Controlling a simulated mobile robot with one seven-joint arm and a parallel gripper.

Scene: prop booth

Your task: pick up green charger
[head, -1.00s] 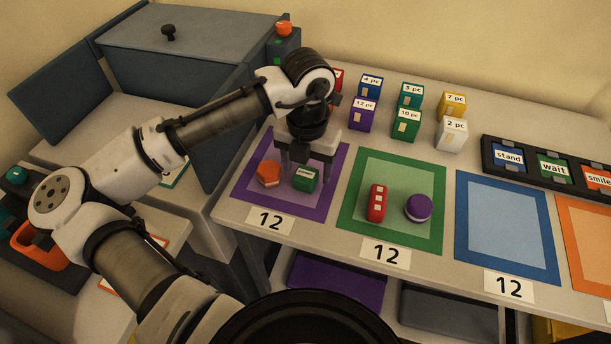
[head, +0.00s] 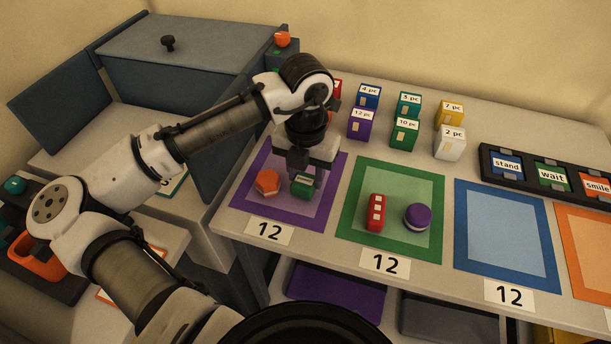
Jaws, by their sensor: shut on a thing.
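The green charger (head: 302,187), a small green block with a white label, is on the purple-bordered mat (head: 240,195). An orange piece (head: 267,182) lies just left of it. My gripper (head: 299,172) points down over the charger and is shut on it. The fingers and the arm's wrist hide the charger's back part. I cannot tell whether the charger still touches the mat.
A green mat (head: 353,222) to the right holds a red block (head: 376,211) and a purple round piece (head: 417,216). The blue mat (head: 508,238) is bare. Several labelled boxes stand behind, near a dark tray (head: 488,161) of word cards.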

